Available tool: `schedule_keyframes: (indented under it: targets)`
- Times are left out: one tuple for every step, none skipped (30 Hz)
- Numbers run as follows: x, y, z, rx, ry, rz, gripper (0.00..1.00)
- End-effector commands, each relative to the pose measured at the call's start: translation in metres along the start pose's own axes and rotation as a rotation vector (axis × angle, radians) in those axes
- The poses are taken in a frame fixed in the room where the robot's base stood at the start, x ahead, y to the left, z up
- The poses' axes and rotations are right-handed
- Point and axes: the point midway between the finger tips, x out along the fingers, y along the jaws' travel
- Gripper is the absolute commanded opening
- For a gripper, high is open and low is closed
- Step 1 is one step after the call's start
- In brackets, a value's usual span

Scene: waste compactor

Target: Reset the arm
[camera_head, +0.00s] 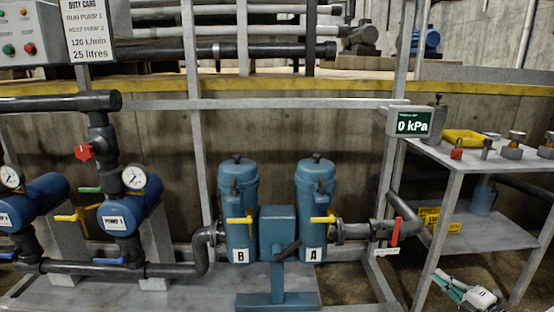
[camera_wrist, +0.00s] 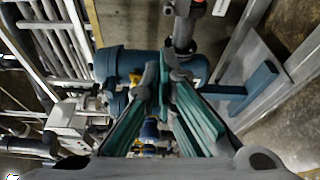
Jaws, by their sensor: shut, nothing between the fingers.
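My gripper (camera_wrist: 165,85) shows in the wrist view, with its dark and green fingers reaching up the middle of the picture. Its fingertips are together and nothing is held between them. Beyond the fingers is a blue filter housing (camera_wrist: 112,66), seen sideways and partly hidden by the fingers.
Blue filters B (camera_head: 239,205) and A (camera_head: 315,200) stand behind a blue post (camera_head: 278,230). Pump 1 (camera_head: 130,207) is on the left. A metal shelf table (camera_head: 440,155) with small items is on the right. A pressure display (camera_head: 411,123) reads 0 kPa.

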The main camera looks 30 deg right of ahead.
Motion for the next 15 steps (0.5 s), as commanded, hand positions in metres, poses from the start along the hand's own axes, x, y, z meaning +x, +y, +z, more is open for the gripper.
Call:
schedule_keyframes:
  targets:
    - [0.007, 0.007, -0.004, -0.022, 0.023, -0.001, 0.0]
    - [0.009, 0.009, -0.007, -0.033, 0.035, -0.002, 0.0]
    - [0.012, 0.012, -0.01, -0.047, 0.05, -0.005, 0.0]
    - [0.015, 0.015, -0.013, -0.058, 0.062, -0.006, 0.0]
    - [0.017, 0.018, -0.015, -0.071, 0.074, -0.008, 0.0]
    - [0.021, 0.022, -0.019, -0.088, 0.091, -0.009, 0.0]
    - [0.024, 0.024, -0.022, -0.1, 0.103, -0.01, 0.0]
    - [0.027, 0.028, -0.025, -0.115, 0.118, -0.011, 0.0]
    - [0.031, 0.033, -0.03, -0.136, 0.14, -0.013, 0.0]
    - [0.034, 0.036, -0.034, -0.151, 0.156, -0.013, 0.0]
    - [0.038, 0.041, -0.038, -0.17, 0.175, -0.014, 0.0]
    - [0.043, 0.046, -0.045, -0.196, 0.201, -0.015, 0.0]
    - [0.047, 0.051, -0.05, -0.218, 0.223, -0.015, 0.0]
    - [0.051, 0.056, -0.055, -0.242, 0.246, -0.016, 0.0]
    - [0.057, 0.063, -0.064, -0.274, 0.28, -0.015, 0.0]
